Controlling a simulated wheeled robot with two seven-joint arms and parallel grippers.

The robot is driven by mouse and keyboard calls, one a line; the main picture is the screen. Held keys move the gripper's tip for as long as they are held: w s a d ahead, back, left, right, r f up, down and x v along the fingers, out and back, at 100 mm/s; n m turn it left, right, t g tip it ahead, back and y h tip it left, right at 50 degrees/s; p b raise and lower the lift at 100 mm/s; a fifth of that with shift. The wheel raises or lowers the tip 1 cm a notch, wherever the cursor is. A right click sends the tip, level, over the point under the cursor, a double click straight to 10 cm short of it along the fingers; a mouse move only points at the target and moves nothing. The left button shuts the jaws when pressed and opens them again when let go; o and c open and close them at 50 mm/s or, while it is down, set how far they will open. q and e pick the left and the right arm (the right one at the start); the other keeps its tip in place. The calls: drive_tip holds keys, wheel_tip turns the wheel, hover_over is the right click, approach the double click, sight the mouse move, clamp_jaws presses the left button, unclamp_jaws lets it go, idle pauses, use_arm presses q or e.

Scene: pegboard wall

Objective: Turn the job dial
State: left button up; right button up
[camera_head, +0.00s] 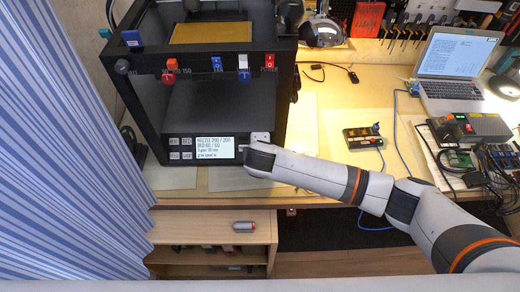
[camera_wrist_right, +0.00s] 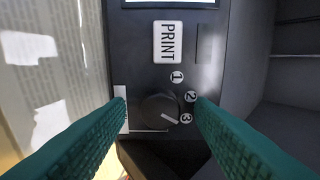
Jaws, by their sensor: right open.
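The job dial (camera_wrist_right: 158,109) is a dark round knob on the printer's black front panel in the right wrist view. Its light pointer line slants to the lower right, on the side of the number 3. Labels 1, 2 and 3 curve along its right side. My right gripper (camera_wrist_right: 161,104) is open, its teal fingers on either side of the dial with a gap on each side. In the head view my right arm reaches from the right to the printer (camera_head: 210,110), and its wrist hides the dial. My left gripper is not in view.
A PRINT button (camera_wrist_right: 167,42) sits above the dial. The lit printer screen (camera_head: 214,148) shows nozzle and bed text. A blue striped curtain (camera_head: 60,150) hangs at the left. A small tool case (camera_head: 362,135) and a laptop (camera_head: 455,65) are on the bench to the right.

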drive_tip(key=shift+w+f, duration=0.2)
